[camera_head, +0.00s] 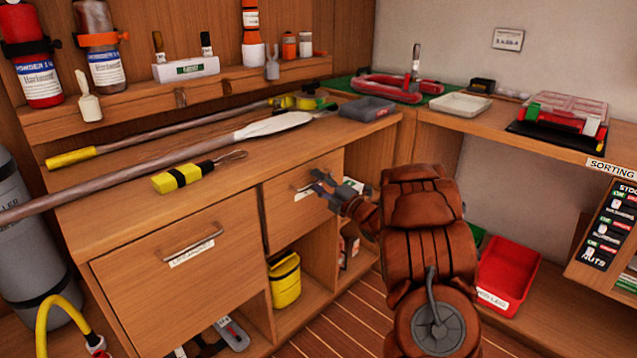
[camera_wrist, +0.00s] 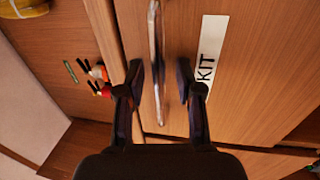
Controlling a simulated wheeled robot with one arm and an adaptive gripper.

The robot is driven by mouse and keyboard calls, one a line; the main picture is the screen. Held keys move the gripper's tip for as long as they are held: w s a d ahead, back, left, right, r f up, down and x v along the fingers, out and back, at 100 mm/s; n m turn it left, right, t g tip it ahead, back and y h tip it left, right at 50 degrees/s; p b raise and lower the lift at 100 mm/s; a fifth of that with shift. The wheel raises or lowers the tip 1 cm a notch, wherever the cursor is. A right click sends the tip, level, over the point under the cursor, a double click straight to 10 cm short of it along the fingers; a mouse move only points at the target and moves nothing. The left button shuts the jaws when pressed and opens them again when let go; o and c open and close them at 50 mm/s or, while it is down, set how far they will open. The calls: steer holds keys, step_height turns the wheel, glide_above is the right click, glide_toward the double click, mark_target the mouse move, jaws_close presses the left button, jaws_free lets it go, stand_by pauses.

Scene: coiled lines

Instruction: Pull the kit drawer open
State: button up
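The kit drawer (camera_head: 283,215) is the smaller wooden drawer to the right of the larger one, under the workbench top. Its front looks flush with the cabinet. Its thin metal handle (camera_wrist: 156,45) runs between the two fingers of my gripper (camera_wrist: 160,82) in the wrist view. The fingers are apart, one on each side of the handle, with gaps showing. A white KIT label (camera_wrist: 208,60) is beside the handle. In the head view my gripper (camera_head: 325,188) is at the drawer front and hides part of the handle and label.
A larger drawer (camera_head: 185,275) with its own handle is to the left. An open shelf below holds a yellow container (camera_head: 285,281). A red bin (camera_head: 508,270) is at right.

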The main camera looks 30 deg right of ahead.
jaws_close()
stand_by(0.6)
